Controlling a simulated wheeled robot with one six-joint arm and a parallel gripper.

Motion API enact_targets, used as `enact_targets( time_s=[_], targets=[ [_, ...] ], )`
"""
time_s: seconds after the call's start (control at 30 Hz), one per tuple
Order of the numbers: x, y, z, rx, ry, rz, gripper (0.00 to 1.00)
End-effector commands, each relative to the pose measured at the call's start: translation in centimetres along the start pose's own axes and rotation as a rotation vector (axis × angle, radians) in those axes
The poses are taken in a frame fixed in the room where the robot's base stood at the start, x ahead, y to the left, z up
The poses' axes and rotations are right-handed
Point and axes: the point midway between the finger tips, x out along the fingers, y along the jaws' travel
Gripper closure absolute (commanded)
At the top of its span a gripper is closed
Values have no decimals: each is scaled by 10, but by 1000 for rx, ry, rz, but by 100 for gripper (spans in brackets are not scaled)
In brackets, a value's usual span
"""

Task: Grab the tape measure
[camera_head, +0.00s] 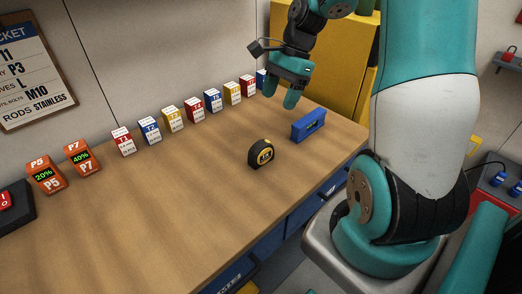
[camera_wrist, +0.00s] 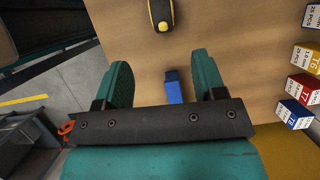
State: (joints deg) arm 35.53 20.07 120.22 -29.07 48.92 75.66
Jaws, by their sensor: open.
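The tape measure (camera_head: 261,154) is black and yellow and stands on the wooden workbench (camera_head: 180,215), left of a blue box-like tool (camera_head: 308,125). In the wrist view the tape measure (camera_wrist: 161,13) shows at the top edge, partly cut off, beyond my fingertips. My gripper (camera_head: 291,98) is open and empty, above the bench near its far right end. In the wrist view my gripper's two fingers (camera_wrist: 163,75) are spread apart, with the blue tool (camera_wrist: 173,88) below and between them, partly hidden by the gripper body.
A row of several small labelled boxes (camera_head: 195,109) lines the back of the bench. Two orange boxes, P5 (camera_head: 45,174) and P7 (camera_head: 82,158), stand at the left. A yellow cabinet (camera_head: 345,60) is behind the bench's right end. The middle and front of the bench are clear.

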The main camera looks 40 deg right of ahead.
Motion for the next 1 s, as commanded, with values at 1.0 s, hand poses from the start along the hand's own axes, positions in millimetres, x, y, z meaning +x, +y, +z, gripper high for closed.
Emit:
enact_targets(
  time_s=[1.0],
  targets=[
    [159,-1,-1,-3,0,4,36]
  ],
)
